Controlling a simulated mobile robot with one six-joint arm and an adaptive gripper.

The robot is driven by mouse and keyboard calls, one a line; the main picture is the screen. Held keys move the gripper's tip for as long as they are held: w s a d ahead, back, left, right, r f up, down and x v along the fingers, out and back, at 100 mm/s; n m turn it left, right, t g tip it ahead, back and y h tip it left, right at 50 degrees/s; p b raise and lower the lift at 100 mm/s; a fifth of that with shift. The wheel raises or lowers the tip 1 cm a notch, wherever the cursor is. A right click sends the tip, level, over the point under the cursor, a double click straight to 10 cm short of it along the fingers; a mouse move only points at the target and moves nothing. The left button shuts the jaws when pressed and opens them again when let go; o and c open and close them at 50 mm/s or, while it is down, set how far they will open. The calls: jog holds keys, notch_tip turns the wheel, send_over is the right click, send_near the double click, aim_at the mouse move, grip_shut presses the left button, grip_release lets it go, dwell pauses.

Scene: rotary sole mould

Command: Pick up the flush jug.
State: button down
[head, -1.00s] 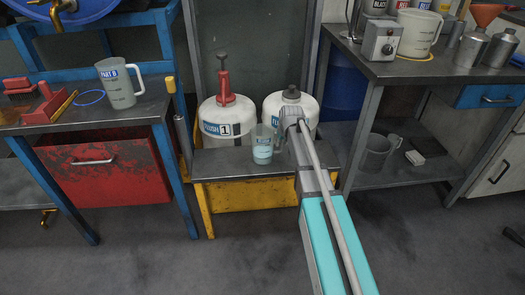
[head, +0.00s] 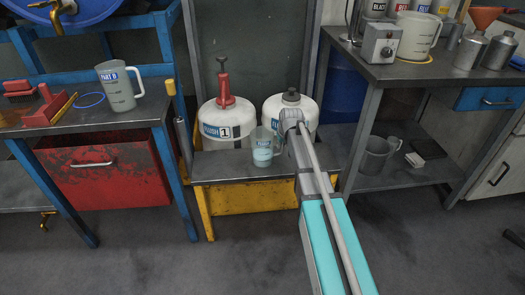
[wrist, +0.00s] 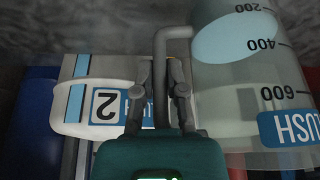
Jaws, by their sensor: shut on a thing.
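The flush jug (head: 262,153) is a clear measuring jug with pale blue liquid in it, upright at the top of a low yellow-legged bench in the head view. In the wrist view the flush jug (wrist: 240,100) fills the right side, with its scale and a blue label upside down. My gripper (wrist: 162,70) is shut on the jug's grey handle (wrist: 172,32), one finger on each side. In the head view my gripper is at the jug's right, largely hidden by its own body. I cannot tell whether the jug's base touches the bench.
Two white flush drums, number 1 (head: 224,130) with a red pump and number 2 (head: 304,106), stand close behind. A Part B jug (head: 120,92) is on the left bench. The floor in front is clear.

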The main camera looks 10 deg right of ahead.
jog(key=shift+r, duration=0.15)
jog(key=shift+r+p, duration=0.75)
jog(key=shift+p, duration=0.15)
jog(key=s+d+r+p, duration=0.6)
jog(key=s+r+p, duration=0.5)
jog(key=s, duration=0.1)
jog(key=shift+s+d, duration=0.15)
jog(key=shift+d, duration=0.25)
jog(key=shift+r, duration=0.1)
dwell(0.3)
